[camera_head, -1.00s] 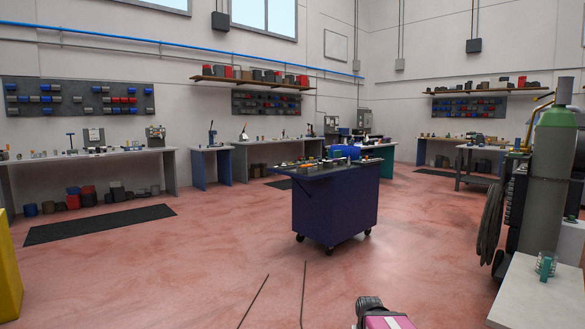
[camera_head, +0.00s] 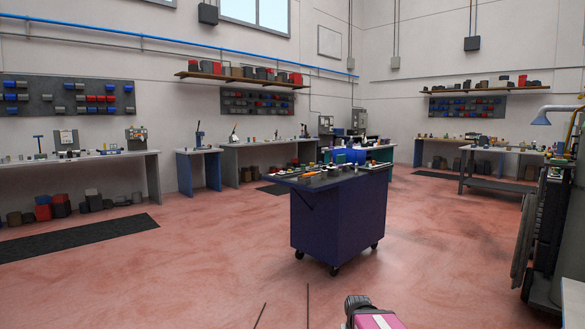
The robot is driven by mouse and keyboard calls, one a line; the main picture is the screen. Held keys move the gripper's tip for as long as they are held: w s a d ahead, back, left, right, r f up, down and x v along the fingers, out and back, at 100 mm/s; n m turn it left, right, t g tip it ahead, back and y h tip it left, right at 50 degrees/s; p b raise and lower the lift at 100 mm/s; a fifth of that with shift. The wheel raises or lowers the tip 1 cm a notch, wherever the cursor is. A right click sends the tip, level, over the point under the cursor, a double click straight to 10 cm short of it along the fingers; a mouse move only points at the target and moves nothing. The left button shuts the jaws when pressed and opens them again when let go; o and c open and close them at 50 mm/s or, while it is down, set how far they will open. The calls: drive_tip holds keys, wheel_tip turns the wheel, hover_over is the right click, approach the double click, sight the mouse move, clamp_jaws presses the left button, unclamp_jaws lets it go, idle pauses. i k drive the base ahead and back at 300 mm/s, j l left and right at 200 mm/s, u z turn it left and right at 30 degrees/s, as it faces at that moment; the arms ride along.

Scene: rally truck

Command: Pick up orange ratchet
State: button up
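A dark blue wheeled cart (camera_head: 340,215) stands in the middle of the floor ahead of me. Its top carries several small tools and parts. A tiny orange item (camera_head: 309,174) lies near the front edge of the cart top, but it is too small to tell whether it is the orange ratchet. My gripper's fingers are not visible; only a pink and black part of my arm shows at the bottom edge, well short of the cart.
Open reddish floor (camera_head: 200,255) lies between me and the cart. A long workbench (camera_head: 70,160) and a dark mat (camera_head: 80,238) are at left. More benches line the back wall. Dark equipment (camera_head: 553,230) stands close at the right edge.

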sight(313, 174)
drive_tip(key=i+j, duration=0.15)
drive_tip(key=i, duration=0.3)
drive_tip(key=i+j, duration=0.2)
drive_tip(key=i, duration=0.25)
drive_tip(key=i+j, duration=0.15)
drive_tip(key=i, duration=0.3)
drive_tip(key=i+j, duration=0.2)
drive_tip(key=i, duration=0.25)
drive_tip(key=i+j, duration=0.15)
drive_tip(key=i, duration=0.25)
drive_tip(key=l, duration=0.4)
drive_tip(key=i+l+z, duration=0.1)
drive_tip(key=l, duration=0.25)
